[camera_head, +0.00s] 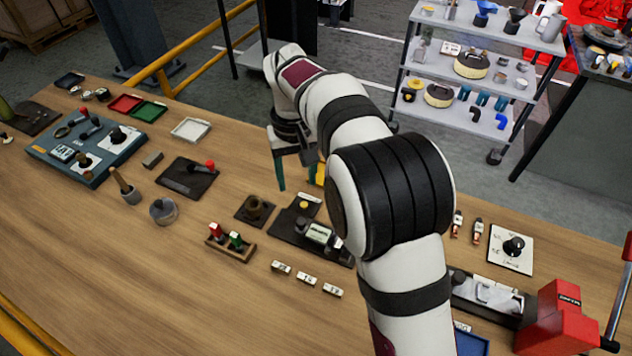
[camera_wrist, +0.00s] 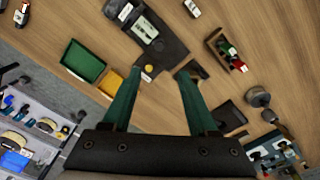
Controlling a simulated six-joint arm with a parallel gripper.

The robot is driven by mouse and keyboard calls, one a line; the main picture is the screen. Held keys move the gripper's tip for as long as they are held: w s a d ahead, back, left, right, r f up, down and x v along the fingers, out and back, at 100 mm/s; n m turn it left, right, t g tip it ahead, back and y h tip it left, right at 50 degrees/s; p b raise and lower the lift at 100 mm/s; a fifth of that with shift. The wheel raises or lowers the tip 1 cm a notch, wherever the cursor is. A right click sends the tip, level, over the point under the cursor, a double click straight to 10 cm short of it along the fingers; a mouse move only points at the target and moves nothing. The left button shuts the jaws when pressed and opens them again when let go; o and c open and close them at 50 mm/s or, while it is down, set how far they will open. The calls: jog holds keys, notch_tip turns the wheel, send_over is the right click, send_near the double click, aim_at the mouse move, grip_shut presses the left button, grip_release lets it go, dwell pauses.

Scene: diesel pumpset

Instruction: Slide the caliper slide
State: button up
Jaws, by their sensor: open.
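The caliper (camera_head: 318,234) lies on a dark plate in the middle of the bench, with a pale display block on its slide. In the wrist view the caliper slide (camera_wrist: 145,28) shows near the top, beyond my fingertips. A small yellow knob (camera_head: 303,204) is at the plate's far end. My gripper (camera_head: 298,183) is open and empty above the bench, behind the caliper. Its two green fingers also show in the wrist view (camera_wrist: 160,76), spread apart and touching nothing that I can see. In the head view my arm hides one finger's tip and the area right of the caliper.
A dark square plate with a round knob (camera_head: 255,209) stands left of the caliper. A holder with red and green pieces (camera_head: 231,242) and several white tags (camera_head: 307,279) lie nearer. A green tray (camera_wrist: 83,60) and a yellow tray (camera_wrist: 108,81) are beside it. The left foreground bench is clear.

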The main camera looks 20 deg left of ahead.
aim_at(300, 220)
notch_tip(300, 220, down, 14)
jog(key=shift+d+f, duration=0.1)
grip_shut()
dwell(0.3)
dwell(1.2)
